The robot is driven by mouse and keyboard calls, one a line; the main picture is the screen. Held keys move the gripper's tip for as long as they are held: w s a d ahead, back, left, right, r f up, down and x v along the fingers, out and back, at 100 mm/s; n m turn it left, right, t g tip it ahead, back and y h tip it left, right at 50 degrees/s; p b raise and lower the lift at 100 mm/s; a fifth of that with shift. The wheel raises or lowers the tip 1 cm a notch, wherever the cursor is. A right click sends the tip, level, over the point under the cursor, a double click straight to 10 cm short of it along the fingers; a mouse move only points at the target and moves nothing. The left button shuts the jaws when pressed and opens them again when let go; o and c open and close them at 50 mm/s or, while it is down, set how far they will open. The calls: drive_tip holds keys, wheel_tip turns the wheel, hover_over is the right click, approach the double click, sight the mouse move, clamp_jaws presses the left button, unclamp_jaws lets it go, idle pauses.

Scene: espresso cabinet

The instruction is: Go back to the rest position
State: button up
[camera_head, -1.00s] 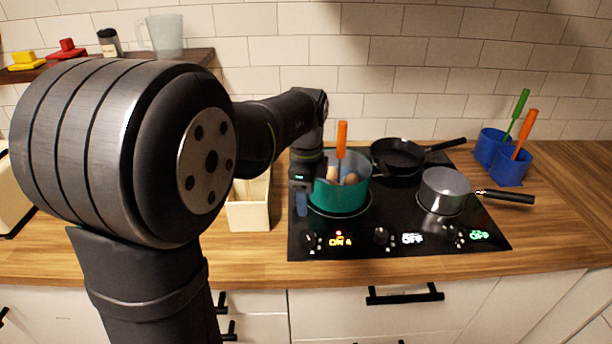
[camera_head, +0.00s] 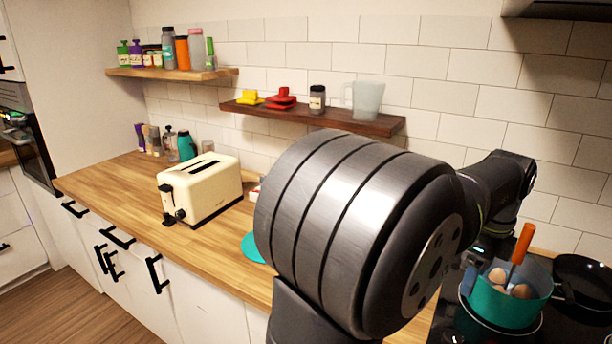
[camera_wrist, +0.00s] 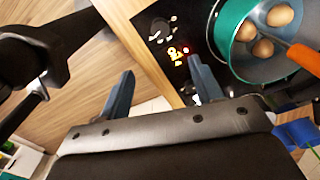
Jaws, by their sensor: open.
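My gripper (camera_wrist: 163,80) shows in the wrist view with its two blue-grey fingers apart and nothing between them. It is beside the teal pot (camera_wrist: 233,12), over the front edge of the counter and the black cooktop. In the head view, my arm's large joint hides most of the gripper, and the pot (camera_head: 505,312) stands at the lower right. The pot holds brown eggs (camera_wrist: 281,14) and a utensil with an orange handle (camera_wrist: 306,58). I cannot tell whether the gripper touches the pot.
A black pan (camera_head: 583,275) sits right of the pot. A cream toaster (camera_head: 205,188) stands on the wooden counter (camera_head: 110,185) at left. A dark wall shelf (camera_head: 300,114) holds a pitcher (camera_head: 366,100), a jar and red and yellow items. A second shelf (camera_head: 165,73) holds bottles.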

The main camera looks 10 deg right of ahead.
sight(453, 336)
drive_tip(key=shift+f, duration=0.15)
wheel_tip(453, 336, down, 17)
drive_tip(key=shift+f, duration=0.1)
idle(0.4)
drive_tip(key=n, duration=1.3)
drive_tip(key=shift+s, duration=0.1)
drive_tip(key=n, duration=0.4)
idle(2.2)
